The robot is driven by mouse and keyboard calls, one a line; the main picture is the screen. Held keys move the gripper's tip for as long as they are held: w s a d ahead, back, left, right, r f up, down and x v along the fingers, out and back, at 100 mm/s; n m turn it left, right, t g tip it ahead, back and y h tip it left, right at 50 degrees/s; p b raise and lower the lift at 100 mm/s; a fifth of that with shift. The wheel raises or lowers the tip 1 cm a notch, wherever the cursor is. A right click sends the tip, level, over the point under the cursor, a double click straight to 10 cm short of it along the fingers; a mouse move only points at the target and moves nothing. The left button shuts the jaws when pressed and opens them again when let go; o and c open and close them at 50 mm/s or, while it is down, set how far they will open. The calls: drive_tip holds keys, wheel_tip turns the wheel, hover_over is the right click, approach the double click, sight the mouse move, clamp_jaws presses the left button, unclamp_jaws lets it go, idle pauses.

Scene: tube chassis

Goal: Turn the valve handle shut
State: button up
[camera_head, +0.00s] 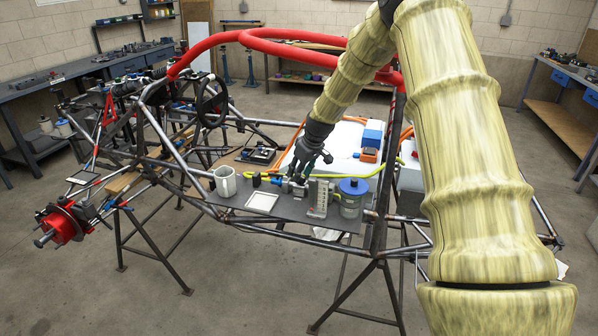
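A small metal fitting (297,187), which looks like the valve, sits on the grey board (285,208) on the near side of the chassis. A small blue part (256,180) and a yellow-green piece stand to its left, in line with it. My dark gripper (305,168) points down right over the fitting from behind and above. Its fingertips overlap the fitting in this view. I cannot tell whether they touch it, and the valve handle cannot be made out clearly, being small and partly hidden by the fingers. Whether the fingers are open or shut is unclear.
The red-padded roll hoop (290,47) and chassis tubes surround the arm. A yellow hose (345,174) runs behind the board.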

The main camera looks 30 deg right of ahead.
drive_tip(key=shift+w+f, duration=0.2)
drive_tip(key=shift+f, duration=0.3)
clamp_jaws()
drive_tip(key=m+h, duration=0.1)
drive_tip(key=m, duration=0.2)
drive_tip(key=m+h+p, duration=0.1)
drive_tip(key=m, duration=0.2)
drive_tip(key=shift+w+d+r+m+h, duration=0.1)
drive_tip(key=shift+d+r+m+h, duration=0.05)
drive_tip(key=shift+m+h, duration=0.15)
drive_tip(key=m, duration=0.2)
drive_tip(key=m+g+h+p, duration=0.1)
drive_tip(key=m, duration=0.2)
drive_tip(key=shift+d+h, duration=0.2)
drive_tip(key=shift+h, duration=0.1)
drive_tip(key=shift+m, duration=0.3)
